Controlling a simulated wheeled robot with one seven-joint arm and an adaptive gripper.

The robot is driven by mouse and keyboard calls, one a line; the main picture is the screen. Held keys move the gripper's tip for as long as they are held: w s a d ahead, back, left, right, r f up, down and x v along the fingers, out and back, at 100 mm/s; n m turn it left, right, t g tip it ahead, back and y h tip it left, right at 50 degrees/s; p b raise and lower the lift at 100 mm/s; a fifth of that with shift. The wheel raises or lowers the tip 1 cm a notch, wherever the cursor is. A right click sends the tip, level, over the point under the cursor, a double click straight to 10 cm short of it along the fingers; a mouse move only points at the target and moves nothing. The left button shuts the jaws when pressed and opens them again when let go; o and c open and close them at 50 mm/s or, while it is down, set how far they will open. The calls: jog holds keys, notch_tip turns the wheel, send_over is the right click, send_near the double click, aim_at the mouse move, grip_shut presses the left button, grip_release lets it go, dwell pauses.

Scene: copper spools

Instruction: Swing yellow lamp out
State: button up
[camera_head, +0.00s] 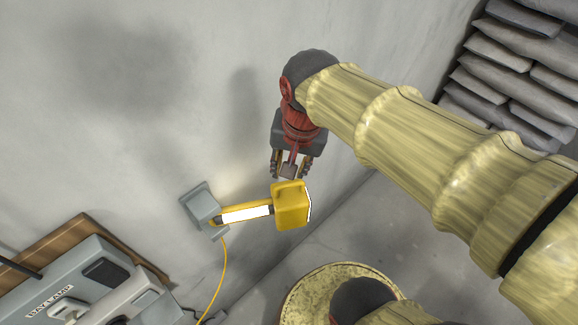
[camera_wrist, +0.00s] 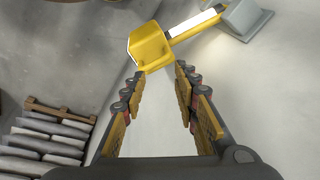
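The yellow lamp (camera_head: 291,206) has a boxy head on a yellow arm with a white strip (camera_head: 246,214). The arm joins a grey wall bracket (camera_head: 201,208), and a yellow cable hangs below it. My gripper (camera_head: 290,172) is just above the lamp head in the head view. In the wrist view the lamp head (camera_wrist: 150,48) lies beyond my fingertips (camera_wrist: 158,82), near the gap between them. The two fingers are spread and nothing is between them. I cannot tell whether a fingertip touches the lamp's handle.
A grey device labelled "BAY LAMP" (camera_head: 52,300) sits at the lower left on a wooden board (camera_head: 62,235). Stacked grey sacks (camera_head: 497,55) stand at the upper right; they also show on a pallet (camera_wrist: 58,114) in the wrist view. The pale wall (camera_head: 150,110) around the lamp is clear.

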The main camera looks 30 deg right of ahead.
jog(key=w+d+f+m+g, duration=0.3)
jog(key=w+f+m+g, duration=0.3)
jog(key=m, duration=0.6)
jog(key=shift+m+t+y, duration=0.3)
jog(key=shift+m+t, duration=0.2)
jog(key=shift+t, duration=0.1)
jog(key=shift+s+a+f+p, duration=0.15)
jog(key=shift+f+p, duration=0.1)
jog(key=shift+f, duration=1.65)
jog(key=shift+s+f+p, duration=0.15)
jog(key=shift+f+p, duration=0.1)
jog(key=shift+f, duration=1.65)
jog(key=shift+c, duration=0.6)
grip_shut()
